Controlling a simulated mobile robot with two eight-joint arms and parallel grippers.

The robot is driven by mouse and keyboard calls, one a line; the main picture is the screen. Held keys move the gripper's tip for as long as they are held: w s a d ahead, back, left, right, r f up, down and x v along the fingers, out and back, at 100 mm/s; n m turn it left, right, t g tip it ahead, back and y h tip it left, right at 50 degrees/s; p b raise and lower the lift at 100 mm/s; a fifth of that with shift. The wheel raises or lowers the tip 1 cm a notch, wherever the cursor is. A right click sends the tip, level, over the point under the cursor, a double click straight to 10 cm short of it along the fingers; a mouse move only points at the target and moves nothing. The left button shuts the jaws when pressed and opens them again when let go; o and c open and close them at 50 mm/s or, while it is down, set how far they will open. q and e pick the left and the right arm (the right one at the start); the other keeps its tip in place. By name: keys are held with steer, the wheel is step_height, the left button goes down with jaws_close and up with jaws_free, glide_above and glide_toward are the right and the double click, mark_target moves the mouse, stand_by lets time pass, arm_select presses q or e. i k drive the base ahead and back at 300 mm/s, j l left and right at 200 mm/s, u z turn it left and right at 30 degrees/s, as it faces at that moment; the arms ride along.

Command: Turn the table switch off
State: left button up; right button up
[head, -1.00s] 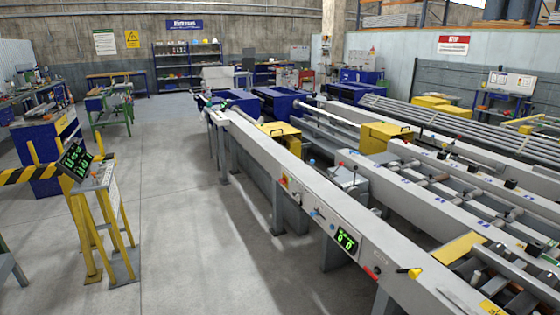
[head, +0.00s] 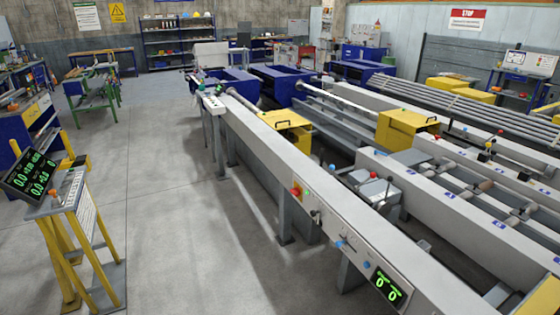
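The long grey runout table (head: 262,140) runs from the far middle to the lower right. On its near side panel is a red knob on a yellow plate (head: 296,190), with a small green light beside it. A dark lever-like switch (head: 316,216) sits to its right, then blue buttons (head: 339,243) and a green-lit display (head: 390,288) with zeros. Which of these is the table switch, and its position, I cannot tell at this size. Neither of my grippers is in view.
A yellow-legged console (head: 68,200) with a green-lit screen stands at the left. Open concrete floor (head: 165,200) lies between it and the table. Yellow housings (head: 284,128) and roller beds (head: 470,190) are beyond the table. A green workbench (head: 90,85) stands at the back left.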

mark_target(295, 191)
steer(key=i+j, duration=0.2)
steer(key=i, duration=0.45)
steer(key=i+j, duration=0.15)
steer(key=i, duration=0.5)
steer(key=i+j, duration=0.2)
steer(key=i, duration=0.45)
steer(key=i+j, duration=0.2)
steer(key=i, duration=0.45)
steer(key=u, duration=0.05)
